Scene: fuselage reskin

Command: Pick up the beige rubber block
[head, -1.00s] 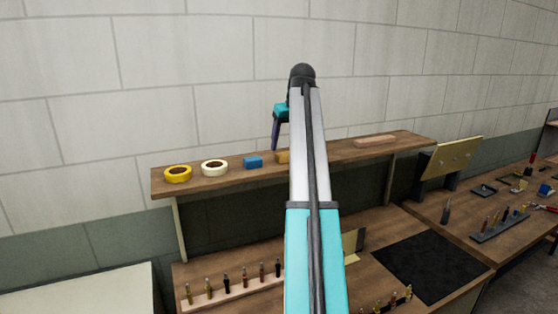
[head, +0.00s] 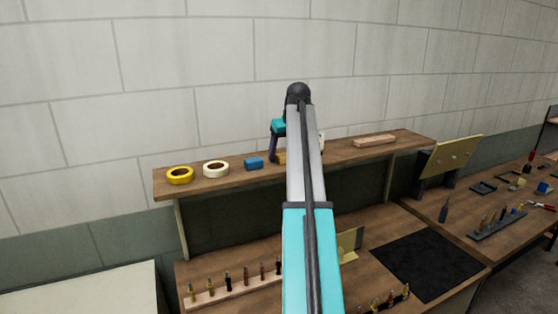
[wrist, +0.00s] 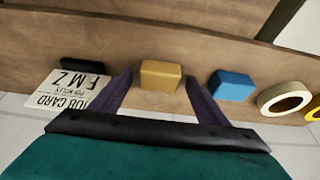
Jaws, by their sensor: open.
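The beige rubber block (wrist: 160,75) sits on the wooden shelf, in the middle of the wrist view between my finger tips. In the head view only a sliver of the block (head: 281,158) shows beside my arm, which hides the rest. My gripper (wrist: 158,92) is open, with one dark finger on each side of the block and gaps to both. In the head view my gripper (head: 274,155) is low over the shelf, partly hidden by my arm. I cannot tell how far above the shelf the fingertips are.
A blue block (wrist: 232,85) sits close right of the gripper in the wrist view, then a cream tape roll (wrist: 285,98) and a yellow tape roll (head: 180,175). A job card (wrist: 75,92) stands on the other side. A long wooden piece (head: 374,141) lies farther along the shelf (head: 345,154).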

